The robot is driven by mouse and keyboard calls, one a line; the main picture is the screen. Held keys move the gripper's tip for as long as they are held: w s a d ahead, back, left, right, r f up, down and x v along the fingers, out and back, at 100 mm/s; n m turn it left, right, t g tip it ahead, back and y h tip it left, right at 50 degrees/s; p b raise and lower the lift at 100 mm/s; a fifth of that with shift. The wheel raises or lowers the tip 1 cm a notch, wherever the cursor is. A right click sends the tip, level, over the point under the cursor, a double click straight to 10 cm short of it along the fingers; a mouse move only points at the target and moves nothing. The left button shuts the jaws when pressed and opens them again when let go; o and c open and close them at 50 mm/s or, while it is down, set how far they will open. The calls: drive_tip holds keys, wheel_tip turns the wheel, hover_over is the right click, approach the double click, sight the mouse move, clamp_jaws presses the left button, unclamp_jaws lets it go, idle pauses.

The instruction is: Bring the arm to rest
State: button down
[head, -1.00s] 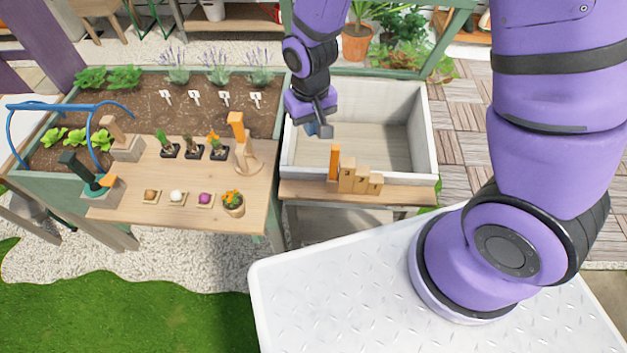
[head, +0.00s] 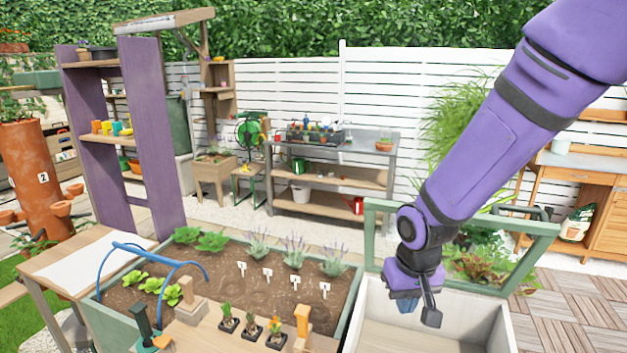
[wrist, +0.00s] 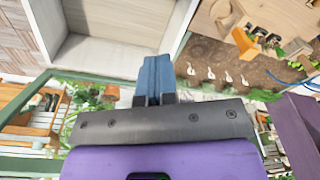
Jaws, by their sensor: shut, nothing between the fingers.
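My gripper (head: 407,304) hangs from my purple arm over the pale open bin (head: 372,335) at the lower right of the head view. In the wrist view its blue fingers (wrist: 154,76) are together with nothing between them. The bin's pale inside (wrist: 110,35) shows beyond the fingers there. The gripper appears apart from the bin's walls.
A green-framed open lid (head: 545,250) stands behind the bin, close to my arm. Left of it is a planter bed (head: 225,290) with plants and white tags. A wooden board (head: 205,338) with small potted plants crosses its front. A blue hoop (head: 125,247) rises at left.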

drive_tip(key=s+d+r+t, duration=0.1)
drive_tip(key=s+d+r, duration=0.1)
drive_tip(key=d+r, duration=0.35)
drive_tip(key=s+d+r+t, duration=0.1)
drive_tip(key=s+d+r, duration=0.15)
drive_tip(key=r, duration=0.55)
drive_tip(key=s+d+r+m+t, duration=0.1)
drive_tip(key=s+d+r+t, duration=0.1)
drive_tip(key=s+d+r, duration=0.3)
drive_tip(key=s+r, duration=0.4)
drive_tip(key=s, duration=0.3)
drive_tip(key=shift+r+m, duration=0.15)
drive_tip(key=shift+m, duration=0.15)
drive_tip(key=shift+w, duration=0.1)
